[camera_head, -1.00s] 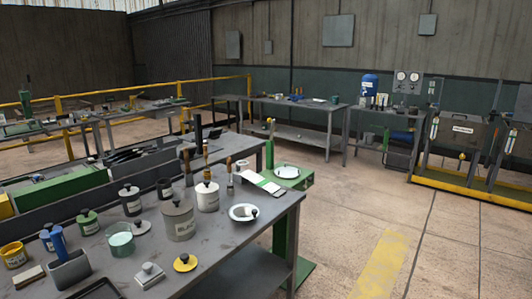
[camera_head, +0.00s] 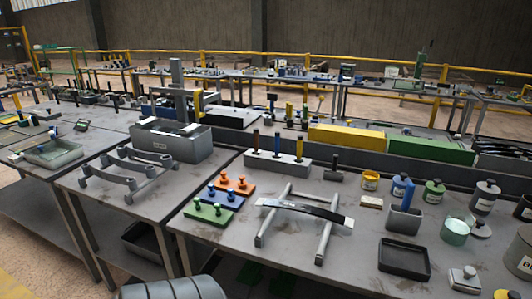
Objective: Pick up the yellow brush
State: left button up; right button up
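A grey block (camera_head: 282,169) on the near bench holds three upright tools. No other clear yellow brush shows. Neither of my grippers is in view.
In front of the block are coloured knobbed plates (camera_head: 220,195) and a curved strip on a metal stand (camera_head: 305,211). A black tray (camera_head: 404,260), jars (camera_head: 458,229) and a yellow tin (camera_head: 370,181) stand right. Yellow (camera_head: 346,137) and green (camera_head: 430,149) boxes lie behind.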

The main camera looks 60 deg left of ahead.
aim_at(298, 154)
jog(key=u, duration=1.8)
